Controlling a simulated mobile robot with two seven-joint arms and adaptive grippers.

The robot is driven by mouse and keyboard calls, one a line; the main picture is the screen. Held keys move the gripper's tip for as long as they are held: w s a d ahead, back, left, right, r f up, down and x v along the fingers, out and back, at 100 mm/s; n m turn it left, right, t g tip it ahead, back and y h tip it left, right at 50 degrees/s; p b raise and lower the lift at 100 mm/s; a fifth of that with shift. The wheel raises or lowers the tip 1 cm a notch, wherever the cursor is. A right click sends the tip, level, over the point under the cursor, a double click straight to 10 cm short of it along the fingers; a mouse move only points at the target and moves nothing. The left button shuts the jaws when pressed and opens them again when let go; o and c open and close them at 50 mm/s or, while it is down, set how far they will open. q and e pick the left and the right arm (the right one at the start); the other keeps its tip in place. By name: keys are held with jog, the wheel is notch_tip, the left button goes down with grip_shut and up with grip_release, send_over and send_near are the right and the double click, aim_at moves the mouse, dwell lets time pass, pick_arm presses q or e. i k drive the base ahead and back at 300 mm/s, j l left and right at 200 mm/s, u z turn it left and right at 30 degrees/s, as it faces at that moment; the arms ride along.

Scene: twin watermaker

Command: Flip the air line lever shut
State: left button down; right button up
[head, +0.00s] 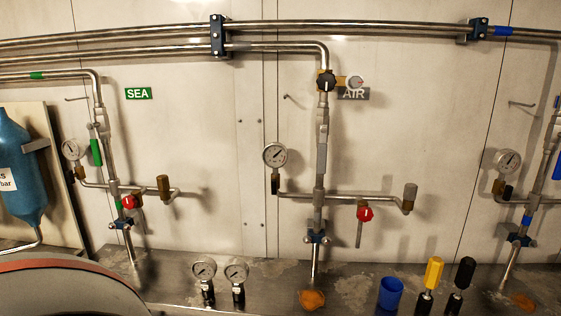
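The air line pipe (319,190) runs down the wall in the middle of the head view, beside a grey AIR label (353,94). A grey lever handle (321,158) shows on this line, upright and in line with the pipe. A red knob (365,214) sits on the lower branch to the right. Neither of my grippers is in view.
A pressure gauge (275,155) stands left of the air line. The SEA line, with a green lever (96,152), is at left. Two gauges (220,270), a blue cup (390,293) and yellow (433,273) and black handles (465,273) stand on the ledge below.

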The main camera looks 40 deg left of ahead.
aim_at(321, 145)
jog(key=i+l+u, duration=0.4)
jog(key=l+u, duration=0.15)
jog(key=i+l+u, duration=0.15)
jog(key=l+u, duration=0.15)
jog(key=l, duration=0.1)
